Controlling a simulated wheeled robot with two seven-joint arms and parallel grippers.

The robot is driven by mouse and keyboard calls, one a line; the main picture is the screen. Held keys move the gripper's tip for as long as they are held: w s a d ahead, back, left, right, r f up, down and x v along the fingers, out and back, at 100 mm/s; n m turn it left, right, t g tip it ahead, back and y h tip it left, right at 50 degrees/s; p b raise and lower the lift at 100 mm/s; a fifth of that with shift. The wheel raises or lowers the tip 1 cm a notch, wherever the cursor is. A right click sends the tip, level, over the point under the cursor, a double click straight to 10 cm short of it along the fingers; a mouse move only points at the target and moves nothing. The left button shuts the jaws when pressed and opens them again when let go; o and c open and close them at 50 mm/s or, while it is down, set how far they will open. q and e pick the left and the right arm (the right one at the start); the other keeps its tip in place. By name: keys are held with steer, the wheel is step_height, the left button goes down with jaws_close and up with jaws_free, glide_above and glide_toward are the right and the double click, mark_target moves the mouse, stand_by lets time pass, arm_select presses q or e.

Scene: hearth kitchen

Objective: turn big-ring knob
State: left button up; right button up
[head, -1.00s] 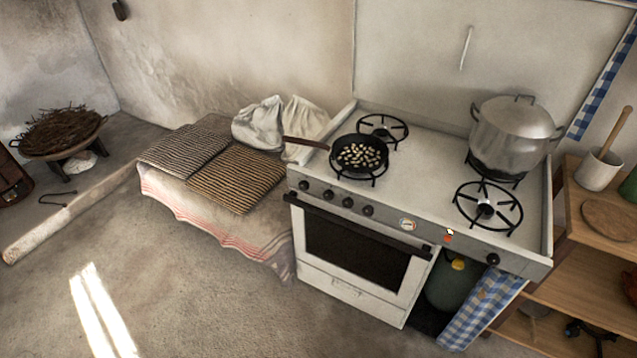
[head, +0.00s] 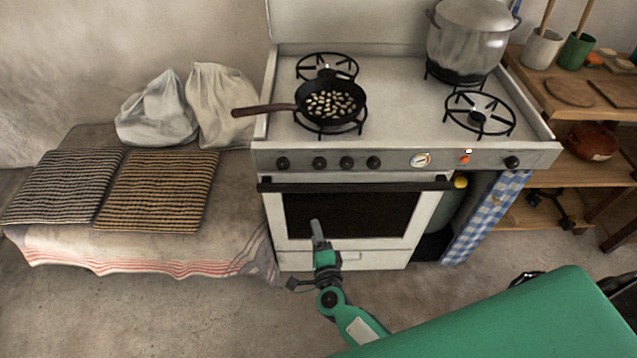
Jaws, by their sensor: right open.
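The white stove's front panel (head: 395,161) carries several black knobs. A row of them is on its left half, including one at the far left (head: 283,163), and a single knob (head: 512,162) is at its right end. Nothing marks which one belongs to the big ring. The front-right ring (head: 480,117) is bare. My right gripper (head: 317,228) is open and empty, in front of the oven door and below the panel, touching no knob. My left gripper is out of view.
A black pan (head: 343,105) of pale pieces sits on the front-left ring, its handle pointing left past the stove edge. A large lidded pot (head: 467,45) stands at the back right. A dark oven handle bar (head: 355,185) runs below the knobs. Shelves (head: 565,165) stand to the right.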

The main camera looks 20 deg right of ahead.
mark_target(319, 167)
step_height(319, 167, up, 10)
steer(key=w+d+m+h+b, duration=0.1)
steer(key=m+h+b, duration=0.3)
steer(key=m, duration=0.7)
steer(key=x, duration=1.2)
steer(key=shift+w+d+r+p, duration=0.1)
steer(key=shift+w+r+p, duration=0.15)
steer(key=shift+p, duration=0.15)
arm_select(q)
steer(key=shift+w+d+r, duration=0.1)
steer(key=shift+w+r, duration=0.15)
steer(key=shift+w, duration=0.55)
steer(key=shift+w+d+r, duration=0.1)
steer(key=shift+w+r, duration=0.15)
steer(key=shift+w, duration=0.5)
arm_select(e)
steer(key=shift+w+d, duration=0.2)
steer(key=shift+w, duration=0.45)
steer(key=shift+c, duration=0.3)
steer(key=c, duration=0.9)
